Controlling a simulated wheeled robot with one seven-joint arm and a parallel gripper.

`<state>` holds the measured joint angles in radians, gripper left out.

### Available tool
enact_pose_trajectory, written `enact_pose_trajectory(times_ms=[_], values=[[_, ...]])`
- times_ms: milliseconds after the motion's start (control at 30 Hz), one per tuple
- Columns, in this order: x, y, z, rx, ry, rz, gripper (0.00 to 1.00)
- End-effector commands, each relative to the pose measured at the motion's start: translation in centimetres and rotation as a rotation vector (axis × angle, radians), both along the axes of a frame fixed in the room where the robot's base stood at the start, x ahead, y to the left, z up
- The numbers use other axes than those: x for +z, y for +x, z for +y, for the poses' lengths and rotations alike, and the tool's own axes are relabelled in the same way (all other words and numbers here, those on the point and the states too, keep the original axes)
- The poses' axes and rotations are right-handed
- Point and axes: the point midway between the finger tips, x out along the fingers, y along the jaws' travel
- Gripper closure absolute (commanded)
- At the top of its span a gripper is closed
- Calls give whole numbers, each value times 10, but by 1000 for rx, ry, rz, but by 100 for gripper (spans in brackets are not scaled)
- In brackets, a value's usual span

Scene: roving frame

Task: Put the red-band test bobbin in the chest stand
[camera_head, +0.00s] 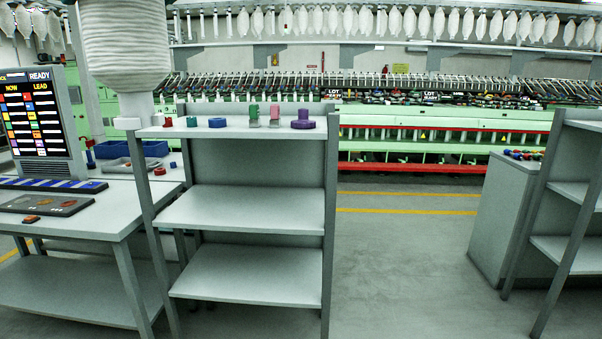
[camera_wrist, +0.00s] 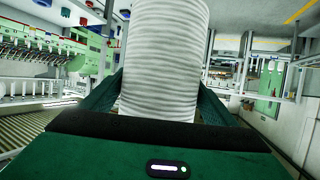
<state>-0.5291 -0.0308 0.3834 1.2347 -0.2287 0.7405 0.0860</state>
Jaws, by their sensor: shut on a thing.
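My gripper (camera_wrist: 162,85) shows in the wrist view, its dark green fingers on either side of a white ribbed bobbin (camera_wrist: 163,50). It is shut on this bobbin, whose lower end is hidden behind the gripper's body. A large white ribbed bobbin (camera_head: 125,45) also looms close at the upper left of the head view, above a pale blocky piece (camera_head: 132,104); it looks like the held one. I see no red band in either view. My gripper cannot be made out in the head view. I cannot identify the chest stand.
A grey shelf rack (camera_head: 245,206) stands mid-view, with small coloured pieces and a purple one (camera_head: 303,120) on top. A workbench (camera_head: 110,215) with a display (camera_head: 38,120) is at left. A cabinet (camera_head: 498,215) and another rack (camera_head: 580,190) stand right. Floor (camera_head: 410,260) between is clear.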

Motion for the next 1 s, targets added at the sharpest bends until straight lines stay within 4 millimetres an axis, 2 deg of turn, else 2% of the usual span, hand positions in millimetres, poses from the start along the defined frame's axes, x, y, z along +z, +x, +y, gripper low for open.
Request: enact_pose_trajectory(times_ms=[267, 467, 567, 767, 1000], values=[[-24, 37, 1, -41, 1, 1, 66], [-54, 83, -6, -98, 0, 2, 66], [-77, 114, -14, -139, -1, 4, 66], [-135, 187, -44, -246, -1, 3, 66], [-209, 264, -96, -381, -1, 3, 66]])
